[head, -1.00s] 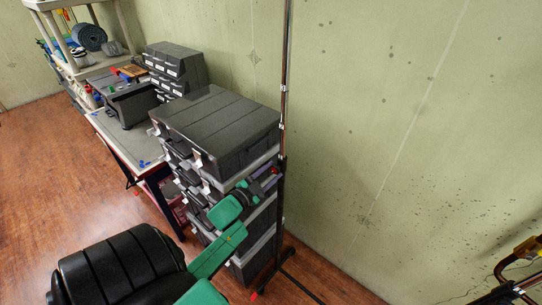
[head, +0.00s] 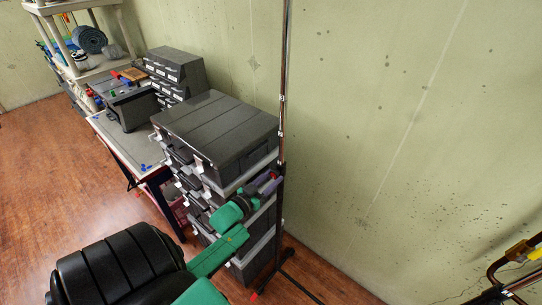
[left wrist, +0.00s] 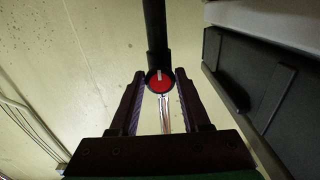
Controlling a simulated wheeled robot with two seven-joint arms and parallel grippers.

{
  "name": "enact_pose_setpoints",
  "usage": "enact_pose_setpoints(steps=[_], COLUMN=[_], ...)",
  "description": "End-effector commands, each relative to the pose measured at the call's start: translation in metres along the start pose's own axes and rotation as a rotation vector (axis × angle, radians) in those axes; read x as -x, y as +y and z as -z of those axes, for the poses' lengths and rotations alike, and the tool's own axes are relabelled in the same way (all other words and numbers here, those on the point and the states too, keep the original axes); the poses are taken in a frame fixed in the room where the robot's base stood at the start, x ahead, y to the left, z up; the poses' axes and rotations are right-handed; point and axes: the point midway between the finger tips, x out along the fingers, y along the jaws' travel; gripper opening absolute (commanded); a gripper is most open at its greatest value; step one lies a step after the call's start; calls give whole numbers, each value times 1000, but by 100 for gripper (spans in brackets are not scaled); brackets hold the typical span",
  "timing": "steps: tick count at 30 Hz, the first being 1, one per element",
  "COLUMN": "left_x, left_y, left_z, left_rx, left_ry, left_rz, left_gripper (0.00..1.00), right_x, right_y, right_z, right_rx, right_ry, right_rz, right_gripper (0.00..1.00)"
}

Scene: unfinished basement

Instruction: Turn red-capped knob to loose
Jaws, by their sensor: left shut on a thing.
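The red-capped knob (left wrist: 160,84) sits on an upright pole, which is dark above it and shiny below in the left wrist view. A pale mark on the red cap points up the picture. My left gripper (left wrist: 160,80) is shut on the knob, with one finger on each side of it. In the head view my left gripper (head: 272,183) is at the chrome and black pole (head: 282,120), and its fingers hide the red cap. My right gripper is out of view.
A stack of dark cases (head: 215,135) stands close beside the pole, left of it. The pole's black foot (head: 285,270) rests on the wood floor. A grey-topped table (head: 120,140) is further left. The pale wall (head: 410,120) is behind. A metal frame (head: 500,275) shows lower right.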

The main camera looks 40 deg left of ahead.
Motion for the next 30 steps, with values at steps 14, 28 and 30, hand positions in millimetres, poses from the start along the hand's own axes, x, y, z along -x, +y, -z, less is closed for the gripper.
enact_pose_setpoints(steps=[14,28,30], left_x=[0,6,15], left_y=[0,0,1], left_z=[-1,-1,-3], left_rx=[14,13,14], left_ry=[-1,-1,-2], left_rz=[0,0,0], left_gripper=[51,76,76], right_x=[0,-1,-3], right_y=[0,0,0], right_z=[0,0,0], right_rx=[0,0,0], right_ry=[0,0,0], right_rz=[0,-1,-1], right_gripper=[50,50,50])
